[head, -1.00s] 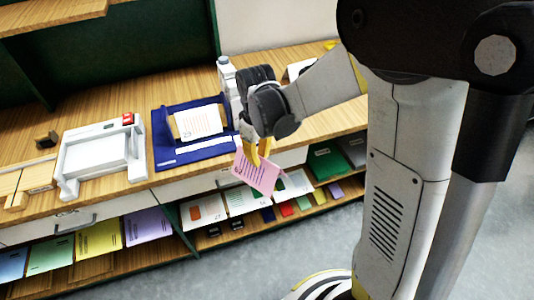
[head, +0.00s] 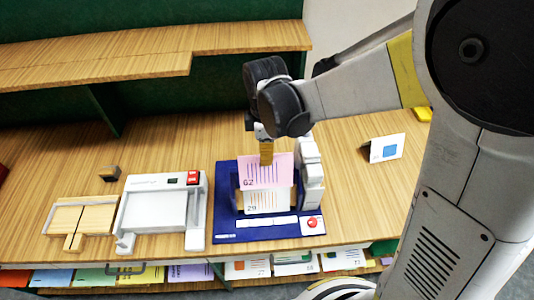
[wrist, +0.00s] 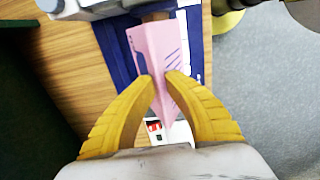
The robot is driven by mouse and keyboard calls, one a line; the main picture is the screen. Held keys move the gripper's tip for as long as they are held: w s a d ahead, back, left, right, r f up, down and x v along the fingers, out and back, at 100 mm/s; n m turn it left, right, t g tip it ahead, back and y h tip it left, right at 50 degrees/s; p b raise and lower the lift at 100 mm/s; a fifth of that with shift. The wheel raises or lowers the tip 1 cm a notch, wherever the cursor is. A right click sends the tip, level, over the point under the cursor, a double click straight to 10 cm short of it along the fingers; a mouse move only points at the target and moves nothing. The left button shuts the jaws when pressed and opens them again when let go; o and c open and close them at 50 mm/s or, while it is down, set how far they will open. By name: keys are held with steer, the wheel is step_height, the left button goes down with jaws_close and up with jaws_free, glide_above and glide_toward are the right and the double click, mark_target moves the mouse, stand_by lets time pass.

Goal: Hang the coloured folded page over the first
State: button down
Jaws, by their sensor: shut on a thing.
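My gripper (head: 266,156) is shut on a pink folded page (head: 262,174) marked 62. It holds the page by its top over the blue device (head: 228,228). A white page (head: 267,200) marked 29 is on the blue device, and the pink page overlaps its upper part in the head view. I cannot tell whether the pink page touches it. In the wrist view the yellow fingers of my gripper (wrist: 158,82) pinch the pink page (wrist: 152,50), which is seen edge-on with its two halves spread in a V.
A card with a blue square (head: 384,149) is farther right. A raised shelf (head: 150,50) runs behind.

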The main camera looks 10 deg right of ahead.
steer(key=shift+s+f+b, duration=0.35)
steer(key=shift+f+b, duration=0.2)
steer(key=shift+f, duration=0.1)
step_height(320, 180, down, 13)
steer(key=b, duration=1)
steer(key=shift+w+f, duration=0.1)
steer(key=c, duration=1.4)
jaws_free()
steer(key=shift+c, duration=0.2)
step_height(320, 180, up, 12)
